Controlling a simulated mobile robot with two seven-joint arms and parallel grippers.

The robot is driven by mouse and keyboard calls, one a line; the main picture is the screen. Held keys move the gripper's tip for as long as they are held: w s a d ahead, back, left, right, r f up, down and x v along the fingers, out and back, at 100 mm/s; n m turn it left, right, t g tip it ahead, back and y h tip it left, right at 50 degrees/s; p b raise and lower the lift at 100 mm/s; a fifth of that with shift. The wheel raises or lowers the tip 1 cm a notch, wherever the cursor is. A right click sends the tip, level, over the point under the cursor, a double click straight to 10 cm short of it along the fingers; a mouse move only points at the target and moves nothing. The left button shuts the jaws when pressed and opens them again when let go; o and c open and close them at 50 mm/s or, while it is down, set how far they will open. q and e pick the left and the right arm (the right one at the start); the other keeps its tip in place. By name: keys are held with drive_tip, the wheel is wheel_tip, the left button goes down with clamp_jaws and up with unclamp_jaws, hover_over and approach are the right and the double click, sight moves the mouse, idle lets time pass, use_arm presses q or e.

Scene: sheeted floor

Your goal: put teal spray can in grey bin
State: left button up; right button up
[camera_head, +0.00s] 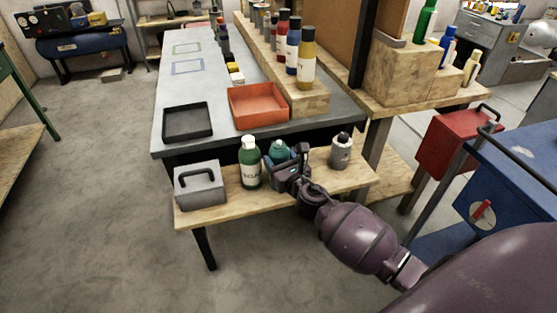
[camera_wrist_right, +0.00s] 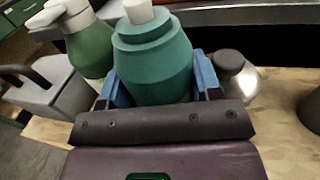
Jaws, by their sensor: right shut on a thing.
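The teal spray can (camera_head: 278,151) is at the low wooden bench, partly hidden behind my right gripper (camera_head: 290,168). In the right wrist view the teal spray can (camera_wrist_right: 152,62) has a white cap and stands between the blue fingers of my right gripper (camera_wrist_right: 160,88), which is shut on it. I cannot tell whether its base touches the bench. The grey bin (camera_head: 187,135) is a shallow dark tray on the grey table, behind and left of the can. It looks empty. My left gripper is out of view.
A green pump bottle (camera_head: 249,165) stands just left of the can, a grey bottle (camera_head: 341,153) to its right. A grey toolbox (camera_head: 201,186) sits at the bench's left end. An orange bin (camera_head: 258,120) is beside the grey bin. A wooden riser (camera_head: 310,98) holds several bottles.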

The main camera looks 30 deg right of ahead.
drive_tip(key=shift+f, duration=0.15)
drive_tip(key=o, duration=0.7)
drive_tip(key=shift+r, duration=0.25)
drive_tip(key=s, duration=1.2)
drive_tip(key=shift+a+f, duration=0.1)
drive_tip(key=shift+a, duration=0.2)
